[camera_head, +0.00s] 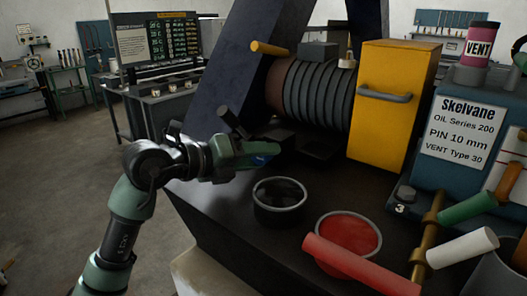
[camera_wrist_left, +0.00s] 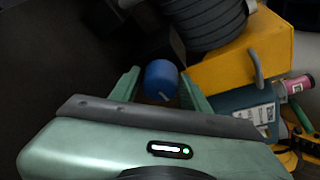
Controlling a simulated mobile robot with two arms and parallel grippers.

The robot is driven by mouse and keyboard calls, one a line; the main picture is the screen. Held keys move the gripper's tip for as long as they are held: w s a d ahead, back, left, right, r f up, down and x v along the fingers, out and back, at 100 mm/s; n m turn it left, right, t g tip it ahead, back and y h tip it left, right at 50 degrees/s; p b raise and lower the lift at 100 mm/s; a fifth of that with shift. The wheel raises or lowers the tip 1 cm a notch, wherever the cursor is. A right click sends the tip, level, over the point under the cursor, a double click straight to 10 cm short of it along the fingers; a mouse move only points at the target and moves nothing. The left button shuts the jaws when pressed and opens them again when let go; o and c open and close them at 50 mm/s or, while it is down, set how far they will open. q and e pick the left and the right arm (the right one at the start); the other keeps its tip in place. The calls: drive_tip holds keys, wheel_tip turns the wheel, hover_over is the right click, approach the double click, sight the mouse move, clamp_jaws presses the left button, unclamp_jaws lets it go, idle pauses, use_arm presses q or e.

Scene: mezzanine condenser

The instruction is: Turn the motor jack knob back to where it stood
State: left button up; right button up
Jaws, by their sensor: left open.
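A blue round knob (camera_wrist_left: 161,76) with a pale mark on its face shows in the left wrist view, between the two green fingers of my left gripper (camera_wrist_left: 160,90). The fingers are apart, one on each side of the knob; I cannot tell whether they touch it. In the head view my left gripper (camera_head: 262,150) is in front of the dark machine frame, below and left of the ribbed motor (camera_head: 318,97). A small blue patch shows at the gripper there, but the knob is mostly hidden. My right gripper is not in view.
A yellow box (camera_head: 388,115) with a grey handle stands right of the motor. A black-filled pan (camera_head: 279,207) and a red-filled pan (camera_head: 347,216) sit on the dark bench. Red, green and white handles (camera_head: 460,247) stick out at lower right. Open floor is at left.

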use_arm(q)
drive_tip(key=shift+w+d, duration=0.1)
drive_tip(key=shift+d, duration=0.05)
drive_tip(key=c, duration=0.9)
clamp_jaws()
drive_tip(key=shift+f+m, duration=0.1)
drive_tip(key=shift+m, duration=0.2)
drive_tip(key=shift+f+m+t+y+b, duration=0.1)
drive_tip(key=shift+m+t+y+b, duration=0.3)
drive_tip(key=shift+m+y+b, duration=1.1)
drive_tip(key=shift+m+b, duration=0.5)
drive_tip(key=shift+m, duration=0.1)
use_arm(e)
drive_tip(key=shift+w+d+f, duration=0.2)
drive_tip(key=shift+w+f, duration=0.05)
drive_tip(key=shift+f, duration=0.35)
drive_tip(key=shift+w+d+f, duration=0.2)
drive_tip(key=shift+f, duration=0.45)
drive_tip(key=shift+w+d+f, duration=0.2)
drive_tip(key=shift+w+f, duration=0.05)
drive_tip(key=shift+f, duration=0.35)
